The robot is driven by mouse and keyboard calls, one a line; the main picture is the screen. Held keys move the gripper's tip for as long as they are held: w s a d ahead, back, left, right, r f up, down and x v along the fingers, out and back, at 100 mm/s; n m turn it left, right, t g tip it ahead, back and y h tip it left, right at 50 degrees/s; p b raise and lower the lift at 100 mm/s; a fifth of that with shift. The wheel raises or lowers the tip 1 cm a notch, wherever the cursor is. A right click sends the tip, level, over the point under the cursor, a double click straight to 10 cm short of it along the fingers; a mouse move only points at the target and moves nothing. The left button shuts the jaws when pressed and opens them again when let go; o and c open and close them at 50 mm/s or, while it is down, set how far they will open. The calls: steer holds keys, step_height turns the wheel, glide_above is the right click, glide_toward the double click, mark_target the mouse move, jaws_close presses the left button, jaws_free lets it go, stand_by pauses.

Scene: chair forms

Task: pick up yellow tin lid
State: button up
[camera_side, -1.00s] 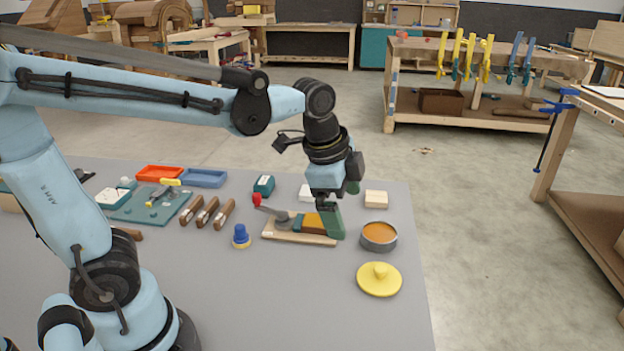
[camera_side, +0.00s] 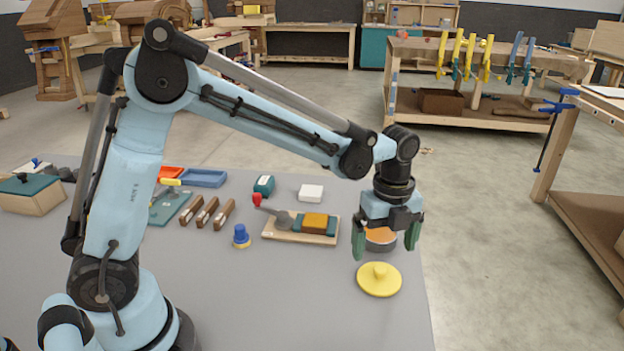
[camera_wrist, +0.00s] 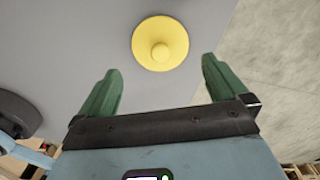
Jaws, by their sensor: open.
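The yellow tin lid (camera_side: 379,280) lies flat on the grey table near its right edge, with a round knob on top. In the wrist view the lid (camera_wrist: 160,43) shows beyond and between the fingertips, apart from them. My gripper (camera_side: 386,250) is open and empty, its two green fingers pointing down above the table, over the area of the tin and a little behind the lid. The open gripper also shows in the wrist view (camera_wrist: 160,68). The round tin (camera_side: 381,238) with orange contents stands behind the lid, partly hidden by my gripper.
A wooden board (camera_side: 285,231) with an orange block and a grey tool lies left of the tin. A blue-topped stamp-like object (camera_side: 241,236) stands further left. The table (camera_side: 300,300) in front and left of the lid is clear.

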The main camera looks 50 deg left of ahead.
mark_target(381, 268)
steer(key=shift+f, duration=3.5)
steer(key=c, duration=0.7)
steer(key=shift+r, duration=0.2)
